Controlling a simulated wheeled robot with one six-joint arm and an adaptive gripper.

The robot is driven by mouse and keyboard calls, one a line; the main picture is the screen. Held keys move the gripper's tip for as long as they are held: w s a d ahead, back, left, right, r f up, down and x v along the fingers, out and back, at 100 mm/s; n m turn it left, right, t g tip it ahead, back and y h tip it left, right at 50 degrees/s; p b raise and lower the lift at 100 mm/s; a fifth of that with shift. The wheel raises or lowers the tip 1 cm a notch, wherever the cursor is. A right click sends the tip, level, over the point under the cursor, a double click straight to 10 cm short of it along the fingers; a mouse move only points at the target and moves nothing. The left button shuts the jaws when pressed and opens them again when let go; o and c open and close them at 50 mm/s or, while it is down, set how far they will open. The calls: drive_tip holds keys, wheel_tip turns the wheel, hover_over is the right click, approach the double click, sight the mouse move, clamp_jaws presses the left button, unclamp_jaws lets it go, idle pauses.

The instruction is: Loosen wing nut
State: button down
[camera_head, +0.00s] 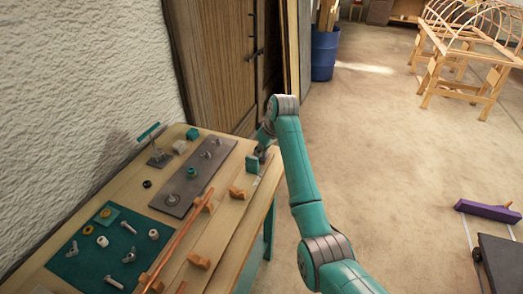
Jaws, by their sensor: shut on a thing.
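My gripper (254,163) is low at the right edge of the workbench, below my teal and grey arm. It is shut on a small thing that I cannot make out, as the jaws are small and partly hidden. A dark grey metal plate (182,188) lies on the bench to the left of my gripper, with several studs and nuts on it. A winged, metallic piece that looks like a wing nut (130,256) lies on the dark green mat (75,262), apart from my gripper.
The workbench (232,235) also carries a copper-coloured rod (180,245), wooden blocks (199,261) and small hardware. A wooden door (215,65) stands behind. A blue barrel (325,52) is beyond. The floor to the right is mostly clear, with a purple bar (488,210).

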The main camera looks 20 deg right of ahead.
drive_tip(key=shift+m+h, duration=0.3)
drive_tip(key=shift+m, duration=0.7)
drive_tip(key=c, duration=1.1)
unclamp_jaws()
drive_tip(key=shift+o, duration=0.2)
drive_tip(key=v, duration=1.2)
drive_tip(key=shift+s, duration=0.15)
drive_tip(key=shift+a+f, duration=0.1)
